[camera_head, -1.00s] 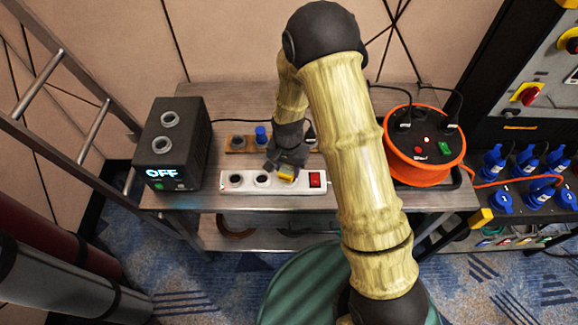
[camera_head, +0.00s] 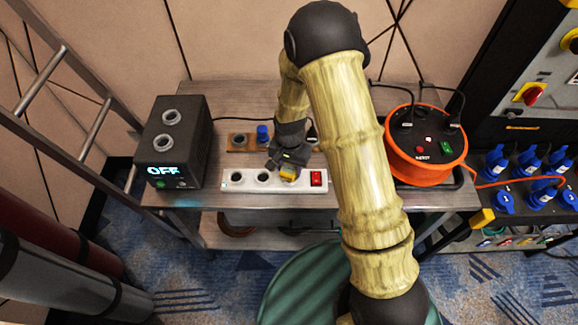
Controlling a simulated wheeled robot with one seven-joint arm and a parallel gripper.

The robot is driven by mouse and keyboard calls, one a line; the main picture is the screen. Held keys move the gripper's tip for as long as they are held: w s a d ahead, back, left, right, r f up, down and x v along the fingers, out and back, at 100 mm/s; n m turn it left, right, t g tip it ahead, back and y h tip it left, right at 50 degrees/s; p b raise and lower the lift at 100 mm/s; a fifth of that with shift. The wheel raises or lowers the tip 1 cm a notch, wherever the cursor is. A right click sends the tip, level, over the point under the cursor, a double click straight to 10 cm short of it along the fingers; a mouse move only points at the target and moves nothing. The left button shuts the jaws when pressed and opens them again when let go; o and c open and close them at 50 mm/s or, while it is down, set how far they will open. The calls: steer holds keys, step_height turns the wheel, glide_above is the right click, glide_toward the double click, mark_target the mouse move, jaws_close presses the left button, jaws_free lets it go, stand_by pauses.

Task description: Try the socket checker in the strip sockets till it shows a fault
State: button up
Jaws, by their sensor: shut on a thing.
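The white power strip (camera_head: 218,188) lies along the front of the grey table, with a red switch (camera_head: 316,178) at its right end. Its left socket (camera_head: 236,177) and middle socket (camera_head: 263,177) show empty. My gripper (camera_head: 287,171) is over the right-hand socket, shut on the yellow socket checker (camera_head: 290,174). The checker is at that socket and partly hidden by my gripper; I cannot tell whether it is seated. No indicator on it can be made out.
A black box (camera_head: 172,142) with an "OFF" display stands left. Behind the strip is a brown wooden block (camera_head: 236,142) with a blue piece (camera_head: 262,134). An orange cable reel (camera_head: 425,165) stands right. A ladder (camera_head: 70,120) is at far left.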

steer(key=shift+f+b, duration=0.6)
steer(key=shift+f, duration=0.35)
stand_by(0.9)
steer(key=o, duration=1.3)
steer(key=shift+c, duration=0.2)
steer(key=shift+o, duration=0.4)
steer(key=o, duration=0.3)
steer(key=shift+r, duration=0.15)
steer(key=shift+r+p, duration=2.35)
steer(key=shift+r, duration=0.55)
